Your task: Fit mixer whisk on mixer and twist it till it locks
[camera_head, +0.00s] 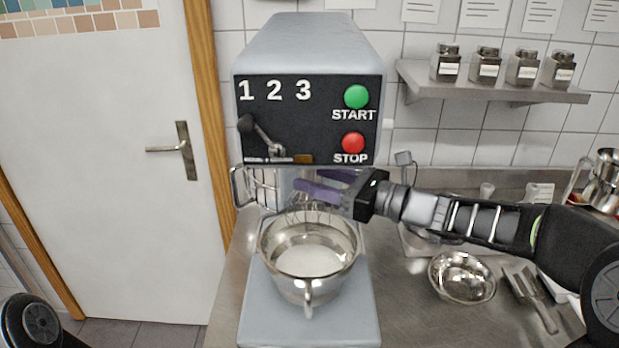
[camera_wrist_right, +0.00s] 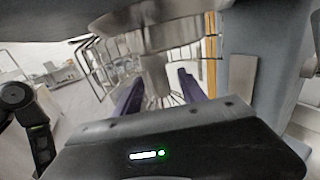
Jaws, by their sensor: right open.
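The grey mixer (camera_head: 310,45) stands upright on the counter, with a black panel, a lever and green and red buttons. The wire whisk (camera_head: 305,213) hangs below the mixer head, its wires reaching into the metal bowl (camera_head: 290,288). My right gripper (camera_head: 306,185) comes in from the right under the head, its purple fingers open. In the right wrist view, the whisk's grey hub (camera_wrist_right: 155,75) shows between the two spread fingers, apart from both as far as I can tell. The joint at the whisk's top is unclear. My left gripper is not in view.
A wire guard (camera_head: 242,185) sits left of the whisk under the head. A small metal bowl (camera_head: 462,277) and a spatula-like tool (camera_head: 530,298) lie on the counter at right. A shelf (camera_head: 490,90) with several jars is on the wall. A white door (camera_head: 100,170) is at left.

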